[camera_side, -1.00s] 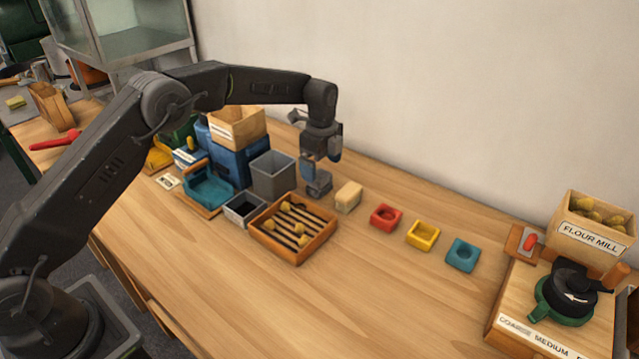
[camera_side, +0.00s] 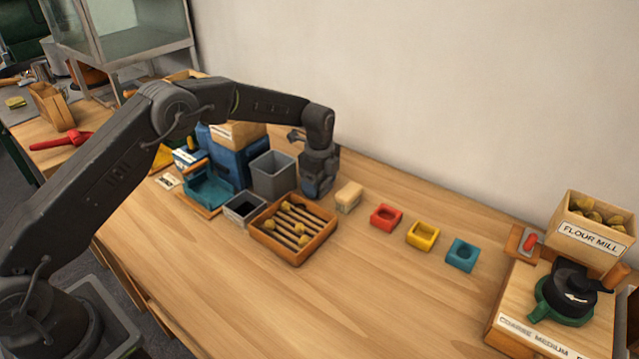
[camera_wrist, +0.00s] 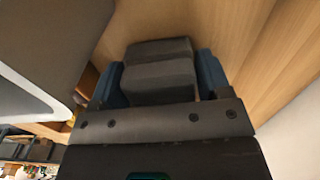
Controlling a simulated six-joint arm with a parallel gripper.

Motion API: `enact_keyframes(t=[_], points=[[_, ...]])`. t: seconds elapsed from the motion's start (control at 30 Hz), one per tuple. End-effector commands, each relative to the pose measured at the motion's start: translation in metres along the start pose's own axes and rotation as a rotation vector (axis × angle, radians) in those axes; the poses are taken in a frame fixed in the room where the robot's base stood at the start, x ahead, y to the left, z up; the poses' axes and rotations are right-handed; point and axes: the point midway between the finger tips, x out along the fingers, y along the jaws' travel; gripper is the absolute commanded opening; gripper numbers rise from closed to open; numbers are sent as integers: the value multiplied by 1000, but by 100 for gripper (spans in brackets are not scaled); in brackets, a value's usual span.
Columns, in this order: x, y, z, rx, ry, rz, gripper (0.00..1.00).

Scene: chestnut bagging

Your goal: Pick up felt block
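A dark grey block with a stepped top, which looks like the felt block (camera_wrist: 160,72), stands on the wooden table between the two blue fingers of my gripper (camera_wrist: 161,82) in the wrist view. The fingers lie along its left and right sides. Whether they press on it or leave a thin gap, I cannot tell. In the side view my gripper (camera_side: 317,188) is low at the table, behind the chestnut tray, and mostly hides the block.
A cream block (camera_side: 349,197) sits close right of my gripper. Red (camera_side: 386,216), yellow (camera_side: 422,235) and teal (camera_side: 462,255) square holders follow to the right. A grey bin (camera_side: 273,175) and a wooden tray of chestnuts (camera_side: 263,243) are close on the left and front.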

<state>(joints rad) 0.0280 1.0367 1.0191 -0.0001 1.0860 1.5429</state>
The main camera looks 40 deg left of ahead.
Motion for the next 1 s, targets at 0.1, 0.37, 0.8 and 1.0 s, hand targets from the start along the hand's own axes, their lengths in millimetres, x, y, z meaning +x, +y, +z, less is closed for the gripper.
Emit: enact_keyframes(t=[0.1, 0.37, 0.8, 1.0], points=[[0, 0, 0, 0, 0, 0, 59], [-1, 0, 0, 0, 0, -1, 34], [-35, -1, 0, 0, 0, -6, 34], [-74, -1, 0, 0, 0, -5, 34]])
